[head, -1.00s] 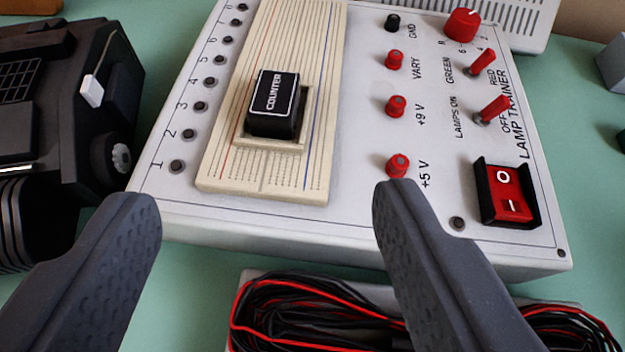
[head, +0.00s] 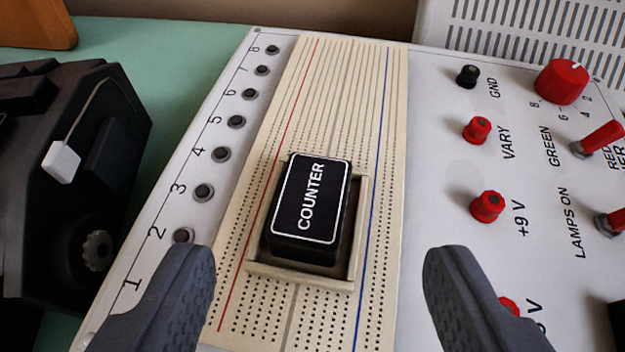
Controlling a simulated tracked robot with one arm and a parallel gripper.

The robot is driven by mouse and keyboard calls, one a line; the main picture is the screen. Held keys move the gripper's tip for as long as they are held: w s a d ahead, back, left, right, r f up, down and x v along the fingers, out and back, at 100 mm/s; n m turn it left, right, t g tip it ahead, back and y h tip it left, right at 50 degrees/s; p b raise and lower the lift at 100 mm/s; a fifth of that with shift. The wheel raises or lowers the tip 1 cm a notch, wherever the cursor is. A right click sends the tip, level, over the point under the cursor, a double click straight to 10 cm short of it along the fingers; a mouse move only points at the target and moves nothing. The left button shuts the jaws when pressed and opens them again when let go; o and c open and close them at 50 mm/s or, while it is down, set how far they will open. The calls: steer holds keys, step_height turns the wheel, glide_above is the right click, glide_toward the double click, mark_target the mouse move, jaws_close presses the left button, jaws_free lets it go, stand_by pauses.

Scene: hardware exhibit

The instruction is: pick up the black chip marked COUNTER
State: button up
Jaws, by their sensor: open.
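The black chip marked COUNTER (head: 308,208) sits in a shallow beige socket (head: 300,280) on the cream breadboard (head: 330,85) of the lamp trainer. Its top faces up with a white border and white lettering. My gripper (head: 320,270) is open and empty. Its two dark grey fingers stand apart at the bottom of the view, one to the lower left of the chip and one to the lower right. Neither finger appears to touch the chip.
Numbered black jacks (head: 221,153) run left of the breadboard. Red terminals (head: 487,206), a black GND terminal (head: 467,76), a red knob (head: 561,81) and toggle switches (head: 597,138) stand to the right. A black device (head: 75,190) is at far left.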

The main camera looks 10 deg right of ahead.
mark_target(313, 209)
steer(key=shift+x, duration=2.55)
steer(key=shift+a+f, duration=0.1)
steer(key=shift+c, duration=0.4)
steer(key=c, duration=1.1)
